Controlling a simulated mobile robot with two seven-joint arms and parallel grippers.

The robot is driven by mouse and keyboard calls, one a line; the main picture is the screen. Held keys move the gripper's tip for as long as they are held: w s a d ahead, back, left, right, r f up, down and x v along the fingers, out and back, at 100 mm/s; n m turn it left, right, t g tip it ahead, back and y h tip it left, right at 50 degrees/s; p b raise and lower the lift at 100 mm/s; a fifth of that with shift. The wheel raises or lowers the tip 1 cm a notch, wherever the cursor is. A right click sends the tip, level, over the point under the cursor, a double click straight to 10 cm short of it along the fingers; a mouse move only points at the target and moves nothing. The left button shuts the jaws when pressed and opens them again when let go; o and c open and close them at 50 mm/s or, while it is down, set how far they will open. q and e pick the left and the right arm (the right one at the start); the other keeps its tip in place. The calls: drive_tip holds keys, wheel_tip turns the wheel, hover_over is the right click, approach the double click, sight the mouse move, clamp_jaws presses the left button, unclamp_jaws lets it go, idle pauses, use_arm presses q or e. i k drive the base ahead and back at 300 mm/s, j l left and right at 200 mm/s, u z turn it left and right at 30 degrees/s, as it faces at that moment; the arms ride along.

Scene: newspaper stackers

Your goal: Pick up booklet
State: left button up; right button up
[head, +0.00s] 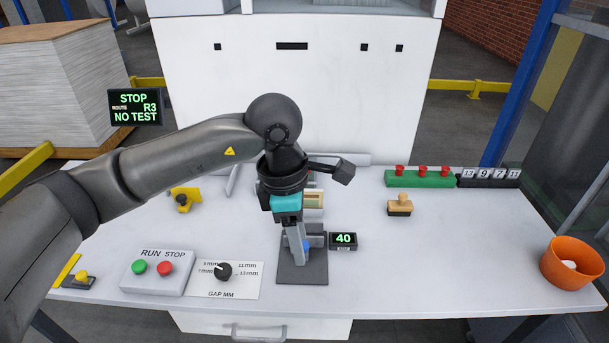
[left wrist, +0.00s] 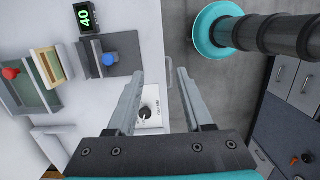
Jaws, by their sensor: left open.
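My left gripper (head: 301,252) is over the front middle of the white worktop, pointing down, and hides part of a grey gauge base. In the left wrist view its two fingers (left wrist: 160,75) stand apart with nothing between them. I cannot make out a booklet with certainty. A cream block with wooden edges (head: 314,199) shows partly behind the gripper; it also shows in the left wrist view (left wrist: 47,67), beside a green-grey tray (left wrist: 28,88) with a red knob. The gripper is clear of it. My right gripper is not in view.
The gauge base (head: 303,272) has a blue knob and a display reading 40 (head: 343,240). A button box (head: 157,272), gap dial (head: 223,271), stamp (head: 400,206), green block with red buttons (head: 420,178) and orange bowl (head: 571,264) stand around. The worktop's right middle is clear.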

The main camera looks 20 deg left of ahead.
sight(313, 198)
drive_tip(key=i+j, duration=0.25)
drive_tip(key=i, duration=0.2)
drive_tip(key=i+j, duration=0.2)
drive_tip(key=i, duration=0.25)
